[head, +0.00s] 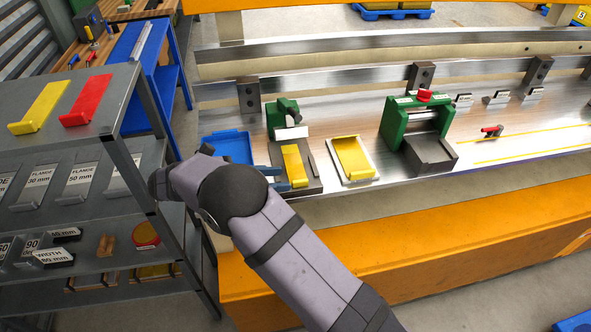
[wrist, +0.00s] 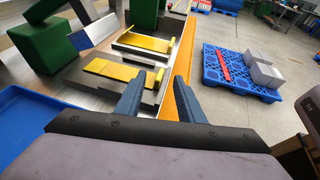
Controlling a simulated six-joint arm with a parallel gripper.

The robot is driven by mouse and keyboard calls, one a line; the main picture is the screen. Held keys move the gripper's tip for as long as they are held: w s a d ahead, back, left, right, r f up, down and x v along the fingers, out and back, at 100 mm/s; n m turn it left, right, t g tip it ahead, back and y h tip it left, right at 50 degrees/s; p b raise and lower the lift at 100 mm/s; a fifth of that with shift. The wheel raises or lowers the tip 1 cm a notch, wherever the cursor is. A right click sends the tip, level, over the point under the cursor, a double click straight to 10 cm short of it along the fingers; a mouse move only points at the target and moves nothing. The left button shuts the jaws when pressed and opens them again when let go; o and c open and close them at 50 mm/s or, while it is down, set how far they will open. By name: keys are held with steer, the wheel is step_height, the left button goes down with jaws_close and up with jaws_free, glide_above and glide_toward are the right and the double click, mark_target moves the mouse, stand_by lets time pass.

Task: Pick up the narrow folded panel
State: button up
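The narrow folded yellow panel (head: 292,160) lies on a dark fixture plate (head: 312,184) at the bench's front edge. In the wrist view the panel (wrist: 108,70) lies just beyond and left of the fingertips. My gripper (wrist: 158,80) is open, with its two blue fingers apart and nothing seen held. In the head view my gripper (head: 286,182) is low at the panel's near end, partly hidden by my wrist. Whether a finger touches the panel I cannot tell. A wider yellow panel (head: 353,156) lies in a pale tray to the right.
A green block tool (head: 283,112) stands behind the narrow panel. A larger green press (head: 397,117) stands right of the wide panel. A blue tray (head: 230,146) is at left. The grey shelf (head: 118,92) holds another yellow panel (head: 42,105) and a red one (head: 88,100).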

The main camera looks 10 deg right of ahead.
mark_target(299, 181)
steer(key=shift+p+x, duration=1.55)
steer(key=shift+x, duration=1.4)
steer(key=shift+d+f, duration=0.35)
steer(key=shift+d, duration=0.2)
jaws_close()
